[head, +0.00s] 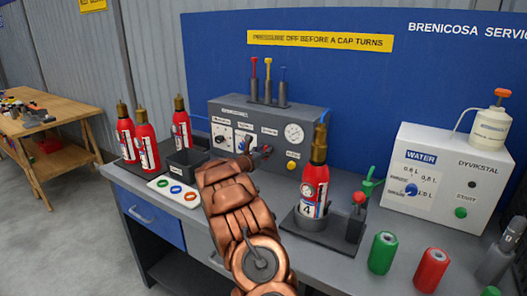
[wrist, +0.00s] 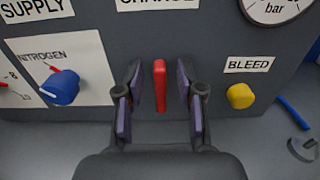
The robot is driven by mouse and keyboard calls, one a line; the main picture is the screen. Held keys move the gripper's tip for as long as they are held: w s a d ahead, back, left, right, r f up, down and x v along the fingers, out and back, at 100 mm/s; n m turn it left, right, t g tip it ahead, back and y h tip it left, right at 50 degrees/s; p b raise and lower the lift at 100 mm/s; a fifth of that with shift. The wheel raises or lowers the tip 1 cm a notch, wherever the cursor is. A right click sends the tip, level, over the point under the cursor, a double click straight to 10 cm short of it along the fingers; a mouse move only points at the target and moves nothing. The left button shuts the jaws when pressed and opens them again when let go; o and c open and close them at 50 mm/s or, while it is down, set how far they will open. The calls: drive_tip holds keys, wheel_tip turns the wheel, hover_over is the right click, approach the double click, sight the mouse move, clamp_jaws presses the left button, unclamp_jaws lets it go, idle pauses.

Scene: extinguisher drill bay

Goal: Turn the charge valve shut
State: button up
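The charge valve is a red lever (wrist: 160,85) on the grey panel, under the partly cut-off CHARGE label (wrist: 158,3) in the wrist view. The lever points up and down. My gripper (wrist: 159,92) is open, with one finger on each side of the lever and a visible gap on both sides. In the head view my gripper (head: 261,152) is at the front of the grey charging unit (head: 225,110), and my arm and gripper hide the lever there.
A blue nitrogen knob (wrist: 62,87) is left of the lever and a yellow bleed knob (wrist: 240,96) is right. A pressure gauge (head: 294,133) is above the bleed knob. A red extinguisher (head: 315,185) stands in a holder on the bench, right of my arm.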

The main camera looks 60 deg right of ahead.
drive_tip(key=shift+c, duration=0.3)
clamp_jaws()
drive_tip(key=shift+a, duration=0.1)
